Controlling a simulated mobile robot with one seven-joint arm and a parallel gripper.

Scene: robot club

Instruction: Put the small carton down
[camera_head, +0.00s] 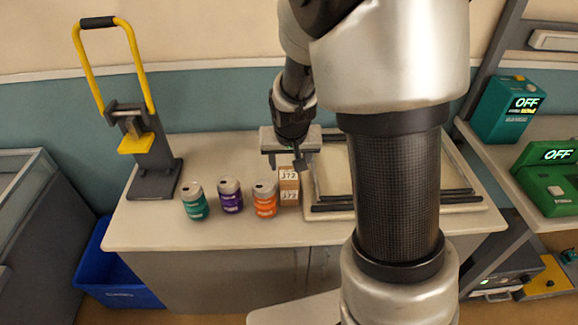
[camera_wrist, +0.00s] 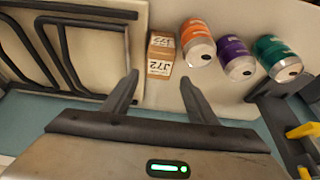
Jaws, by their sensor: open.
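The small carton (camera_head: 289,186) is a tan box with white labels reading J72. It stands upright on the table, just right of the orange can and left of the framed tray. In the wrist view the carton (camera_wrist: 160,57) lies ahead of the fingertips, between their lines, with table visible around it. My gripper (camera_head: 287,160) is open and empty behind the carton in the head view. In the wrist view both fingers of my gripper (camera_wrist: 158,78) are spread apart and do not appear to touch the carton.
An orange can (camera_head: 265,198), a purple can (camera_head: 230,195) and a teal can (camera_head: 194,200) stand left of the carton. A press with a yellow handle (camera_head: 138,120) is farther left. The tray (camera_head: 335,208) is close on the right. The table's front strip (camera_head: 220,235) is clear.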

